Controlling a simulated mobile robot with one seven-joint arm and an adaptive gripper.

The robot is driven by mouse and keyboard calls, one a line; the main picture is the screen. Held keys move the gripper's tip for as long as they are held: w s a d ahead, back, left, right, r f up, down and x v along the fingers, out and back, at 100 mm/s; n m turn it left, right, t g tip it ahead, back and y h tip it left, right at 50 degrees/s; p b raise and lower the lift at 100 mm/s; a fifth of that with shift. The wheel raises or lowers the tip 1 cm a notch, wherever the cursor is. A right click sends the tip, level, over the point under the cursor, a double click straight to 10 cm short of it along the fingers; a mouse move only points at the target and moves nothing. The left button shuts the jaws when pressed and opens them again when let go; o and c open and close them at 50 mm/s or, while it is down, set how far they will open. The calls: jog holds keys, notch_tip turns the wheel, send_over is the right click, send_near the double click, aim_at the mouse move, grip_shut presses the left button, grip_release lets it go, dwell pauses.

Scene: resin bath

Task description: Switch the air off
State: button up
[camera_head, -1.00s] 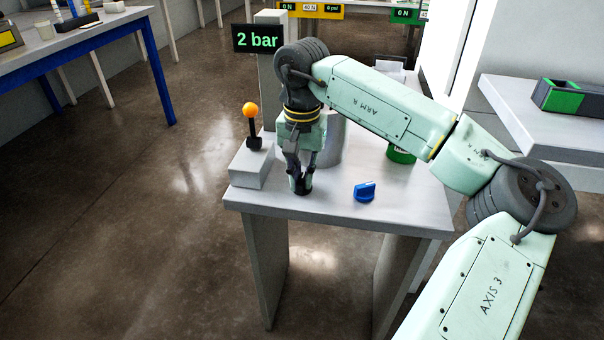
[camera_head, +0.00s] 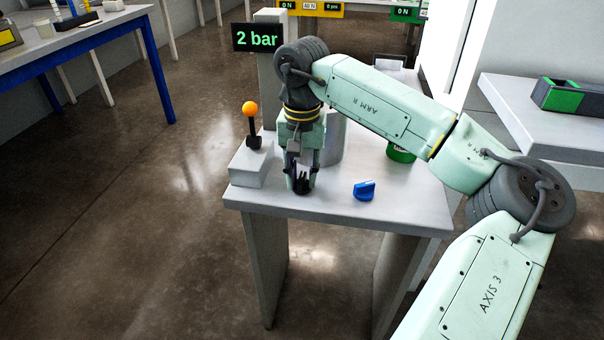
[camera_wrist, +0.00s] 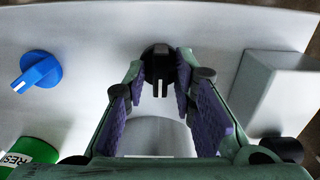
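A black knob (camera_head: 302,184) sits near the front left of the grey table, partly hidden by my gripper. In the wrist view the black knob (camera_wrist: 158,58) shows a raised grip with a pale mark. My gripper (camera_head: 301,180) points down over it. In the wrist view the fingers of my gripper (camera_wrist: 162,76) are apart, one on each side of the knob's raised grip, with gaps visible. A blue knob (camera_head: 364,190) with a white mark stands to the right, apart from my gripper. The display (camera_head: 257,38) reads 2 bar.
A lever with an orange ball (camera_head: 250,109) stands upright on a grey block (camera_head: 249,168), close left of my gripper. A grey cylinder (camera_head: 334,140) and a green can (camera_head: 400,154) stand behind. The table's front edge is near; its front right surface is clear.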

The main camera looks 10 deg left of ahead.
aim_at(301, 177)
jog(key=shift+o, duration=0.3)
notch_tip(301, 177, up, 12)
dwell(0.5)
jog(key=shift+s+a, duration=0.1)
